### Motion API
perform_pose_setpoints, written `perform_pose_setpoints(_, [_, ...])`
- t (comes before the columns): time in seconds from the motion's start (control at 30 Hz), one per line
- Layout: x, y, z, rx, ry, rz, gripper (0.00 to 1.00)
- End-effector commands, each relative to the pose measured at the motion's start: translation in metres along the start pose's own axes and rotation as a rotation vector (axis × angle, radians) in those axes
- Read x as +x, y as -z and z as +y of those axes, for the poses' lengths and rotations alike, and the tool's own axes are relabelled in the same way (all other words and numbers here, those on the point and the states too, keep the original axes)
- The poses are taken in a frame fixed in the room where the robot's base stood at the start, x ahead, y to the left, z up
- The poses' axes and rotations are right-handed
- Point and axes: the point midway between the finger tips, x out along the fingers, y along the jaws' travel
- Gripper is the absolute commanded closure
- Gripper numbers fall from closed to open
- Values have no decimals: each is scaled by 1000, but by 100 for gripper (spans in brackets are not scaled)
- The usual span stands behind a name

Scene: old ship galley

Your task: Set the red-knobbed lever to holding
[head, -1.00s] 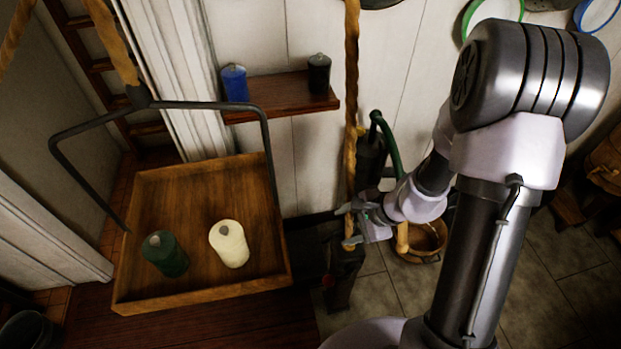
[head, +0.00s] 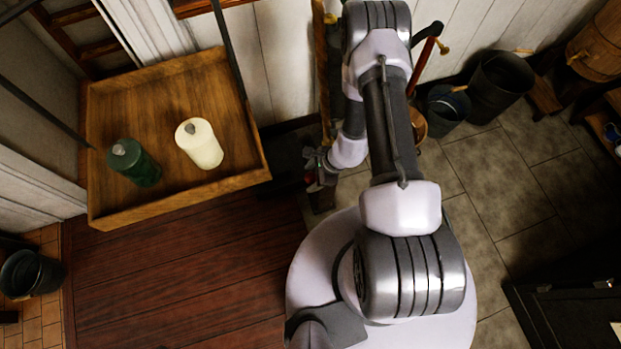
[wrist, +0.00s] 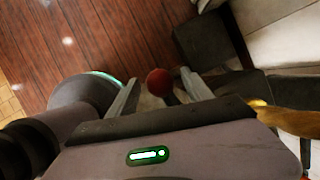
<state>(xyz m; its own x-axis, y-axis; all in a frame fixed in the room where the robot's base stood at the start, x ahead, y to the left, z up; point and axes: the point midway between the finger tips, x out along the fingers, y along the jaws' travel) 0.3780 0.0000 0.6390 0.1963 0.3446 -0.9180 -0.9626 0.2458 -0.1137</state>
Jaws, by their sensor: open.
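The lever's red knob (wrist: 159,82) is a round ball in the wrist view, between the two fingers of my gripper (wrist: 160,75). The fingers are apart, with a gap visible on each side of the knob. In the head view my gripper (head: 317,160) is low beside the dark lever stand, and a bit of red knob (head: 308,178) shows just under it. The lever's shaft and any position marks, including holding, are hidden or too dark to read.
A wooden tray (head: 105,212) hangs at the left, holding a green canister (head: 134,162) and a cream canister (head: 199,143). Dark buckets (head: 500,85) stand by the wall. The plank floor (head: 200,270) is clear.

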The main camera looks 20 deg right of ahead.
Motion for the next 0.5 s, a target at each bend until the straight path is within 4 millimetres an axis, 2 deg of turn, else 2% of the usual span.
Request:
perform_pose_setpoints(0.1, [9,0,0,0,0,0,41])
perform_pose_setpoints(0.37, [10,0,0,0,0,0,41])
perform_pose_setpoints(0.5, [10,0,0,0,0,0,65])
